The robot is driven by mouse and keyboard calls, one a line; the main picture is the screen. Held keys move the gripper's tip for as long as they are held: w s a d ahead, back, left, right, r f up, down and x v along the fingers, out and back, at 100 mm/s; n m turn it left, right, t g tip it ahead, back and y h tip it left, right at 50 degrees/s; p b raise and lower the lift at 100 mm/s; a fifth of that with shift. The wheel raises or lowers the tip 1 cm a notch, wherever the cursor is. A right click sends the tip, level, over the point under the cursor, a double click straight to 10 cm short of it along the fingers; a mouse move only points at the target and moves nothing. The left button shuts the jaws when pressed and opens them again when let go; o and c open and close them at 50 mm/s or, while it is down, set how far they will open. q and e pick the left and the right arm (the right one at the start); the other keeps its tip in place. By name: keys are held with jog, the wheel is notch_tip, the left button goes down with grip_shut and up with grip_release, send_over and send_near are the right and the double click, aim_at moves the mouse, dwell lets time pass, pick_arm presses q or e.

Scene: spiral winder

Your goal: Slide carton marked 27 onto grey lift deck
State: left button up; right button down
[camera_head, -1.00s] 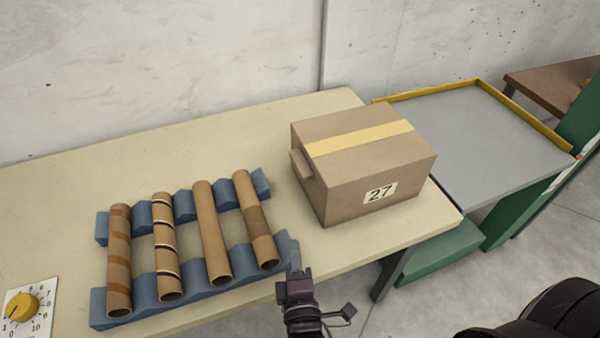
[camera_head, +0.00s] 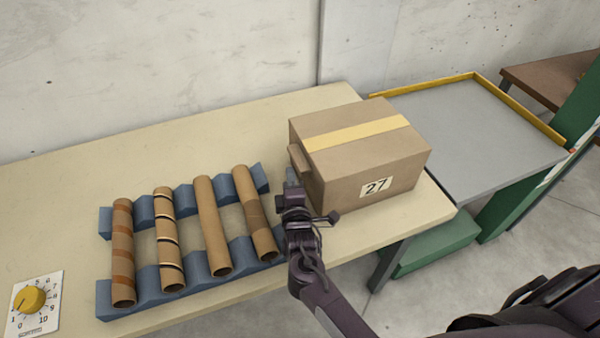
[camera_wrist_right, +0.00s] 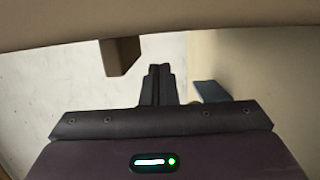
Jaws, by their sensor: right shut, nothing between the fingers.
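The brown carton marked 27 (camera_head: 365,165) sits on the beige table near its right end, with a yellow tape strip on top and a small block (camera_head: 299,160) on its left side. The grey lift deck (camera_head: 460,130) lies beyond the table's right end, with a yellow rim at its back and right. My right gripper (camera_head: 291,178) is shut and empty, close to the carton's left side; whether it touches cannot be told. In the right wrist view, the shut fingers (camera_wrist_right: 158,84) show below the carton (camera_wrist_right: 160,22) and near its side block (camera_wrist_right: 120,56). My left gripper is not in view.
A blue rack (camera_head: 145,212) with several cardboard tubes stands left of my right gripper. A dial (camera_head: 32,299) is at the table's front left. The bare table (camera_head: 120,165) behind the rack is clear. A concrete wall (camera_head: 160,60) runs along the back.

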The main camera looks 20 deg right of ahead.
jog(key=shift+s+d+r, duration=0.15)
jog(key=shift+d, duration=1.1)
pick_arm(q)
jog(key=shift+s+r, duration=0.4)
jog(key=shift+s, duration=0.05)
